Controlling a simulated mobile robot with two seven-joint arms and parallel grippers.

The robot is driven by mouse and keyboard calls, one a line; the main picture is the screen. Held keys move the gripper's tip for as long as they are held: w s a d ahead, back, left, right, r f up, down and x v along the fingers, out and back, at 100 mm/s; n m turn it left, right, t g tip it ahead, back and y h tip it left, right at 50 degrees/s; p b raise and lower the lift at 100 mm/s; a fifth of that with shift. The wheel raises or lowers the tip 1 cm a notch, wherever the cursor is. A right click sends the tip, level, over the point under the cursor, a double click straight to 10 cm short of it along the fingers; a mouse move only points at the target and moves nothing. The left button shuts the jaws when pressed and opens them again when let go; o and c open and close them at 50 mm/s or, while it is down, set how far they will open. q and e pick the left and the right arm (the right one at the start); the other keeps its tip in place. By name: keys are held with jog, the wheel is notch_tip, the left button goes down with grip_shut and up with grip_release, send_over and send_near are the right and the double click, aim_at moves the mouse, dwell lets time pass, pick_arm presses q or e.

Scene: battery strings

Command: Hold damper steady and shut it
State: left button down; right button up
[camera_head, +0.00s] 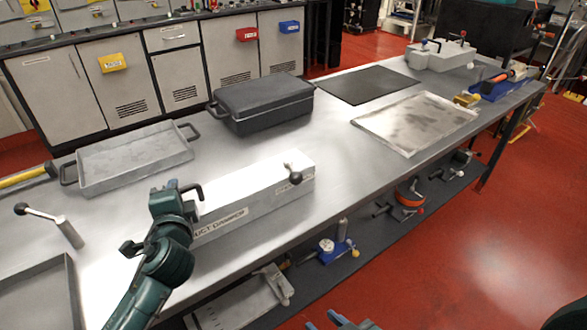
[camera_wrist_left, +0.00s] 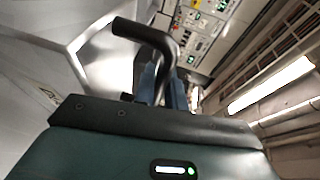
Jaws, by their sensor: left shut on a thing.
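The duct damper (camera_head: 250,200) is a long pale box on the workbench, with "DUCT DAMPER" lettering on its front. A short lever with a black knob (camera_head: 295,178) stands at its right end. A black bent handle (camera_head: 196,187) shows at its left end. My left gripper (camera_head: 188,194) is at this end, shut on the handle; its wrist hides the fingers. In the left wrist view the black handle (camera_wrist_left: 150,32) rises between the blue fingers. My right gripper (camera_head: 328,320) shows only as blue fingertips at the bottom edge, apart and empty, away from the damper.
A grey tray (camera_head: 130,160) and a dark lidded case (camera_head: 262,105) stand behind the damper. A loose lever (camera_head: 62,228) and a dark tray (camera_head: 35,295) are at left. A black mat (camera_head: 368,85) and a metal sheet (camera_head: 415,120) lie at right. Bare bench separates them from the damper.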

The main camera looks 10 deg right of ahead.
pick_arm(q)
jog(key=shift+f, duration=0.15)
dwell(0.3)
jog(key=shift+f, duration=0.25)
pick_arm(e)
jog(key=shift+d, duration=0.1)
dwell(0.4)
pick_arm(q)
jog(key=shift+s, duration=0.1)
